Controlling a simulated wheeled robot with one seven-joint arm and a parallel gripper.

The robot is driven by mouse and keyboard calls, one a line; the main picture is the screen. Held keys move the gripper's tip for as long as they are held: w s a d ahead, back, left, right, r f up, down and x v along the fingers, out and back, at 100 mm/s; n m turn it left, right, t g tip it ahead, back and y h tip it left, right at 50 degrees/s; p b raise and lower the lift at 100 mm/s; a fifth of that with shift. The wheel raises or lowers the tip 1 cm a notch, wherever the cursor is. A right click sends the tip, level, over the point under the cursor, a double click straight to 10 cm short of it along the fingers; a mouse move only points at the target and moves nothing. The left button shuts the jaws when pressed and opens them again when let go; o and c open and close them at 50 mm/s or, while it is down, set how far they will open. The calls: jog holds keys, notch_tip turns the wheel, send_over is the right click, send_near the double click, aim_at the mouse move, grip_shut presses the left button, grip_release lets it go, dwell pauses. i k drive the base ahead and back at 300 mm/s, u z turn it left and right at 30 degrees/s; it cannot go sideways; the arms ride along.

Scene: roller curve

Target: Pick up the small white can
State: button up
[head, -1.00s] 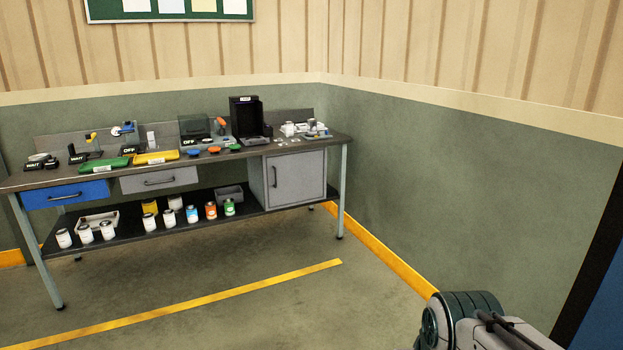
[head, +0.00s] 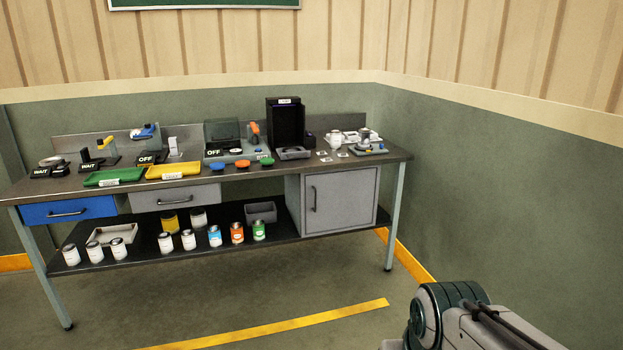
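Several white cans stand on the lower shelf of the workbench. Three are at the left: one can (head: 71,255), a second (head: 94,252) and a third (head: 118,248). Further right are another white can (head: 165,243), one beside it (head: 188,239), and one behind (head: 198,218). They look close in size; I cannot tell which is the small one. My gripper is out of view; only a part of my arm shows at the lower right, well apart from the bench.
The workbench (head: 250,178) stands along the wall. A cabinet (head: 340,205) closes the right end. Floor in front is clear.

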aim_at(335, 135)
jog(key=u, duration=0.15)
jog(key=i, duration=3.15)
jog(key=z, duration=0.25)
jog(key=i, duration=1.35)
jog(key=z, duration=0.1)
